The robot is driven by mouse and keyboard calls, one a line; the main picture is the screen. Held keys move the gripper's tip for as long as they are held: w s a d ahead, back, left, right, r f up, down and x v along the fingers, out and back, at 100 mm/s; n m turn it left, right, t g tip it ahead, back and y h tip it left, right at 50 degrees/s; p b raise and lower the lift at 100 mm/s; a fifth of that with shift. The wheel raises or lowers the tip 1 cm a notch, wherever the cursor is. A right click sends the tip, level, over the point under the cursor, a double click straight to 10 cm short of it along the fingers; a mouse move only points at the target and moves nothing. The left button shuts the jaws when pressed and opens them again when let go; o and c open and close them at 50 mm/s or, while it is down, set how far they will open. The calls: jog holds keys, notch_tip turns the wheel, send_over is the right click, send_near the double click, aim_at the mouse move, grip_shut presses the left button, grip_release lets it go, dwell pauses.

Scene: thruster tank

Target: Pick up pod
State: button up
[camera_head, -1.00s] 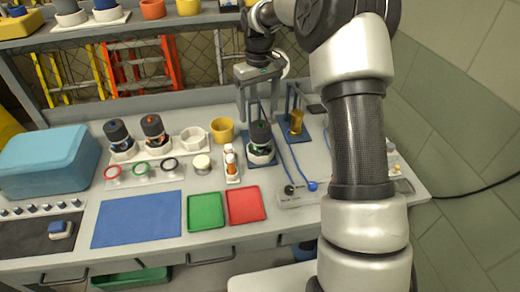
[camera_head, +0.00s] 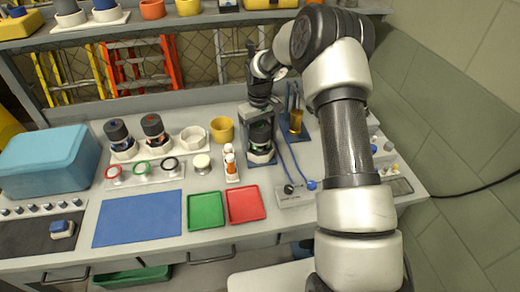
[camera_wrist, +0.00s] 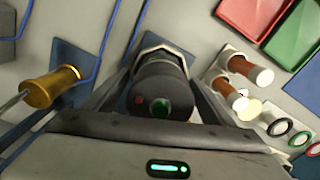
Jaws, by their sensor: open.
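A dark cylindrical pod (camera_head: 261,137) with a green dot on its top stands in a pale collar on a blue base plate (camera_head: 263,159). In the wrist view this pod (camera_wrist: 162,88) is in the middle, seen from above, with a red mark beside the green dot. My gripper (camera_head: 261,146) is lowered over it from above. In the wrist view its open fingers (camera_wrist: 165,76) stand on either side of the pod; I cannot tell whether they touch it. Two similar pods, one blue-marked (camera_head: 118,134) and one red-marked (camera_head: 153,129), stand in pale holders at the left.
A brass cylinder (camera_head: 296,122) stands on another blue plate close to the right, and blue cables run between. Green (camera_head: 206,210) and red (camera_head: 245,204) trays and a blue mat (camera_head: 138,218) lie in front.

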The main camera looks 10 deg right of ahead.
jog(key=c, duration=1.7)
jog(key=shift+c, duration=0.4)
jog(key=shift+r, duration=0.1)
